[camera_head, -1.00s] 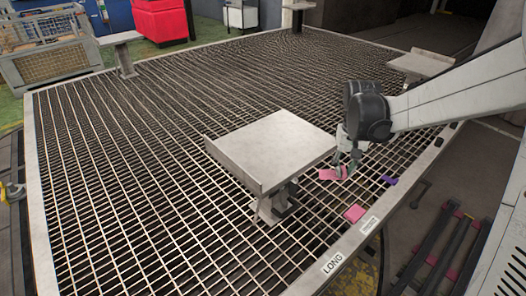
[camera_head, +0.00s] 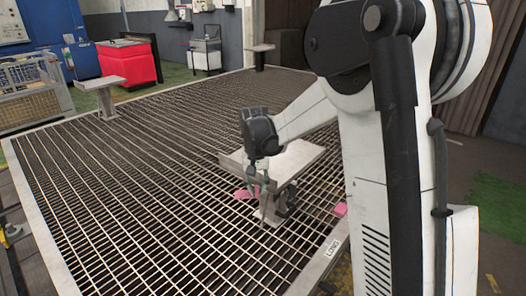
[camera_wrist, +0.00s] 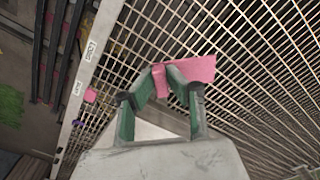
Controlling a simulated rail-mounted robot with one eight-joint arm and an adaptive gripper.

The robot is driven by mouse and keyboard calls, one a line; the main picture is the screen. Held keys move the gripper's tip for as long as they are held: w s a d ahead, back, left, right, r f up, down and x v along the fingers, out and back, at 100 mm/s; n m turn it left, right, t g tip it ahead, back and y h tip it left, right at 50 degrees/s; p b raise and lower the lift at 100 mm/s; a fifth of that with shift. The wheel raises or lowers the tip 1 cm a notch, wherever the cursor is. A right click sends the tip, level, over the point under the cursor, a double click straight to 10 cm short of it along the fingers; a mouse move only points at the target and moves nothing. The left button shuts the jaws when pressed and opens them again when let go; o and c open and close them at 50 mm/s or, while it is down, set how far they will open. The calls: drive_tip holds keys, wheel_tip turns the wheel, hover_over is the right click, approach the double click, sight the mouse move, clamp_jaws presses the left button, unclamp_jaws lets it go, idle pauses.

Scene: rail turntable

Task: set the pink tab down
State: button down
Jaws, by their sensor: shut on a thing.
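The pink tab (camera_head: 243,194) is a thin flat piece held in my gripper (camera_head: 259,188), over the grating beside the left side of the pale plate stand. In the wrist view the gripper (camera_wrist: 166,80) has its green-edged fingers closed on one end of the pink tab (camera_wrist: 197,69), which sticks out to the right. The grating shows beneath it. I cannot tell how high the tab is above the grating.
The plate stand (camera_head: 307,155) rises from the grating (camera_head: 130,190). Another pink piece (camera_head: 340,209) lies near the front edge; it also shows in the wrist view (camera_wrist: 91,95). A label reading LONG (camera_head: 332,248) is on the rim. Open grating lies to the left.

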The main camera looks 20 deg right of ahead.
drive_tip(key=w+d+r+m+p, duration=0.8)
drive_tip(key=w+d, duration=0.2)
drive_tip(key=d, duration=0.2)
drive_tip(key=b, duration=0.2)
hover_over(294, 163)
drive_tip(key=shift+m, duration=0.3)
wheel_tip(294, 163, down, 7)
drive_tip(key=shift+w+f, duration=0.1)
drive_tip(key=shift+f, duration=1.9)
drive_tip(key=shift+f+b, duration=0.2)
drive_tip(key=shift+b, duration=0.1)
drive_tip(key=c, duration=1.7)
unclamp_jaws()
